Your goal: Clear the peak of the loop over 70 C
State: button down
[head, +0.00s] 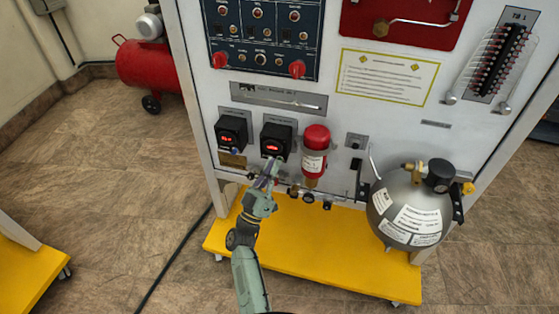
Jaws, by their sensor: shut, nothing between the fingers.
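Two small black display units with lit red digits sit side by side on the white panel: a left unit (231,131) and a right unit (277,140). The digits are too small to read. My gripper (273,163) is shut and empty, its tips at or just in front of the lower edge of the right unit. I cannot tell whether they touch it. The gripper and wrist hide part of the panel just below that unit. A small blue-lit spot shows under the left unit's digits.
A red cylinder (315,150) stands just right of the right unit. Red knobs and switches fill the dark blue panel (261,35) above. A red compressor tank (145,65) stands behind left.

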jog(key=shift+w, duration=0.25)
jog(key=shift+s, duration=0.1)
dwell(0.4)
jog(key=shift+s+a, duration=0.15)
jog(key=shift+s, duration=0.55)
jog(key=shift+s+a+p, duration=0.25)
jog(key=shift+s+p, duration=0.15)
jog(key=shift+s, duration=0.4)
jog(key=shift+s+a+p, duration=0.3)
jog(key=shift+s+p, duration=0.1)
jog(key=shift+s, duration=0.35)
jog(key=shift+s+a+p, duration=0.25)
jog(key=shift+s+p, duration=0.15)
jog(key=shift+s, duration=0.4)
